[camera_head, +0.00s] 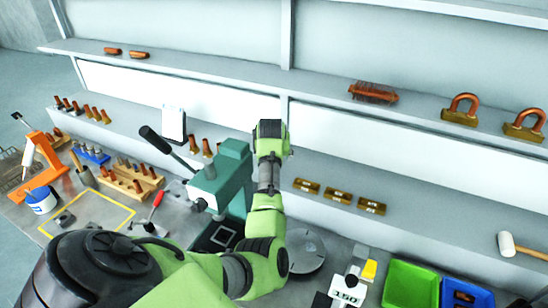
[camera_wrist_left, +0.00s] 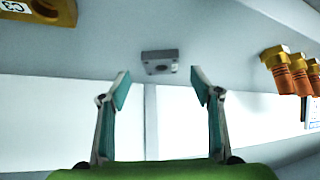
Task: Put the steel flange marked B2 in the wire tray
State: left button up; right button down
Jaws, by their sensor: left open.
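A grey steel block with a round hole, likely the steel flange (camera_wrist_left: 159,62), lies on the shelf in the left wrist view. Its marking is too small to read. My left gripper (camera_wrist_left: 160,76) is open, its two fingers apart either side of the line to the block, with nothing between them. In the head view my left gripper (camera_head: 270,135) reaches over the lower shelf; its fingertips and the block are hidden there. A wire mesh piece, perhaps the wire tray (camera_head: 14,174), shows at the far left of the bench. My right gripper is not in view.
Brass blocks (camera_head: 338,196) sit right of my gripper, and one marked C3 (camera_wrist_left: 38,10) shows in the wrist view. Copper-coloured bolts (camera_wrist_left: 290,75) stand to the other side. A green press (camera_head: 222,180) stands close to my arm. A green bin (camera_head: 410,285) is lower right.

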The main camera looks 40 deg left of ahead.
pick_arm(q)
jog(key=shift+p+x, duration=0.5)
jog(key=shift+x, duration=1.4)
jog(key=shift+a, duration=0.1)
jog(key=shift+r, duration=0.1)
jog(key=shift+s, duration=0.1)
jog(key=c, duration=1.4)
jog(key=shift+c, duration=1)
jog(key=shift+r, duration=0.1)
